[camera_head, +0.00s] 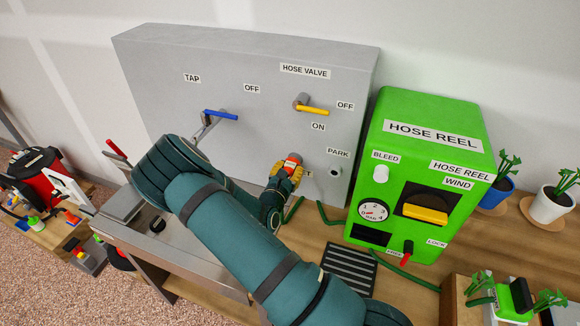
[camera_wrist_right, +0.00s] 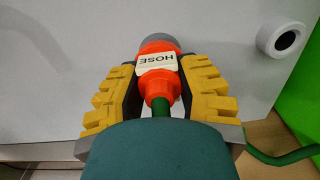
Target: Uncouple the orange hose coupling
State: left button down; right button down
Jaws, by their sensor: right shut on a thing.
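The orange hose coupling (camera_wrist_right: 158,84) carries a white HOSE label and sits at the end of the green hose. Its far end meets a grey round fitting (camera_wrist_right: 158,44) at the grey panel; I cannot tell whether they are locked together. My right gripper (camera_wrist_right: 160,85) has its yellow-padded fingers on both sides of the coupling and is shut on it. In the head view the coupling (camera_head: 292,160) shows between the fingers of the right gripper (camera_head: 288,170), low on the panel, with my arm hiding the area below left. My left gripper is not in view.
A grey PARK stub (camera_head: 335,172) projects right of the coupling. Above are the yellow hose valve lever (camera_head: 312,110) and blue tap lever (camera_head: 221,115). The green hose reel box (camera_head: 420,175) stands right. The green hose (camera_head: 328,215) runs along the wooden bench.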

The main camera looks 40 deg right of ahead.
jog(key=shift+r, duration=0.1)
jog(key=shift+a, duration=0.1)
dwell(0.7)
jog(key=shift+s+a+p, duration=0.3)
jog(key=shift+a+p, duration=0.15)
jog(key=shift+a, duration=0.1)
dwell(0.3)
jog(key=shift+p+v, duration=0.35)
jog(key=shift+v, duration=0.95)
jog(key=s+p+v, duration=0.1)
jog(key=v, duration=0.4)
jog(key=s+d+p, duration=0.2)
jog(key=s+d, duration=0.4)
jog(key=s, duration=0.4)
jog(key=shift+s, duration=0.3)
